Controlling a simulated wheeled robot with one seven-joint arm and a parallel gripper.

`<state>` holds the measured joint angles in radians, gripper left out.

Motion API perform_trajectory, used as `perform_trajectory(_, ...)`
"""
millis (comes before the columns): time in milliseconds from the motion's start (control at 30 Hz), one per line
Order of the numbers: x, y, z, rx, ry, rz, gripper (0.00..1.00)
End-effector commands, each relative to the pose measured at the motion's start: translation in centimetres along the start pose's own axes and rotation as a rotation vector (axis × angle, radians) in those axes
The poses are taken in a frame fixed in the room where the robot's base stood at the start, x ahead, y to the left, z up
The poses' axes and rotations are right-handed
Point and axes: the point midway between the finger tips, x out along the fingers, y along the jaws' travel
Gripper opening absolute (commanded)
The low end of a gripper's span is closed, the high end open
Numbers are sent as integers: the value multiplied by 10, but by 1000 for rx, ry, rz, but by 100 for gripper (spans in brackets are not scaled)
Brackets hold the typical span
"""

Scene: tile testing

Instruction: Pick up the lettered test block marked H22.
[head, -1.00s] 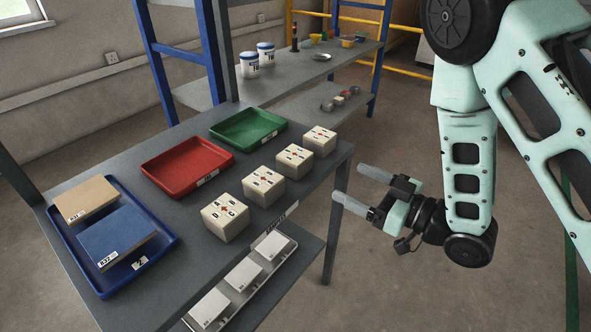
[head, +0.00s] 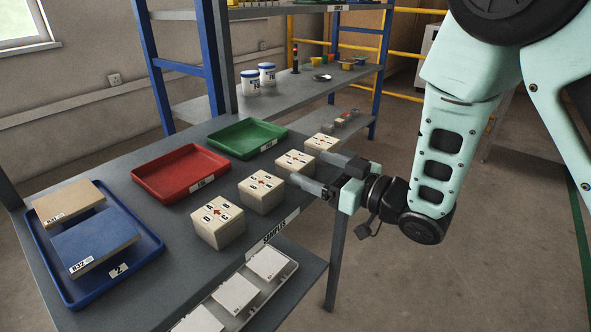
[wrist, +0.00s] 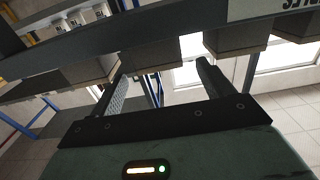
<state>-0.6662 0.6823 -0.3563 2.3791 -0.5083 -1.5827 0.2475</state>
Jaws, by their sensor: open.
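Several cream lettered blocks with a red mark on top stand in a row along the right edge of the grey table (head: 150,246): the nearest block (head: 218,224), a second (head: 261,192), a third (head: 295,163) and the farthest (head: 321,143). I cannot read H22 on any of them. My gripper (head: 307,169) is open and empty at the table's right edge, its fingers pointing at the third block, partly covering it. In the wrist view, which looks upside down, a block (wrist: 155,59) shows beyond and between my open fingers (wrist: 162,70). I cannot tell whether they touch it.
A red tray (head: 181,191) and a green tray (head: 247,152) lie empty behind the blocks. A blue tray (head: 150,262) holds tan and blue slabs. A lower shelf holds a tray of pale tiles (head: 268,263). A rear rack (head: 190,113) carries white tubs and small items.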

Motion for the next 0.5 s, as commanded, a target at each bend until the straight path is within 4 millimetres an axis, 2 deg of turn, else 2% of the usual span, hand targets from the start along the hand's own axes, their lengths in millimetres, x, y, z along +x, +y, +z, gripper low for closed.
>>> perform_trajectory(100,20,-1,1,-3,2,-5,80)
perform_trajectory(233,36,0,0,-2,2,-4,80)
perform_trajectory(500,43,1,-1,1,1,0,80)
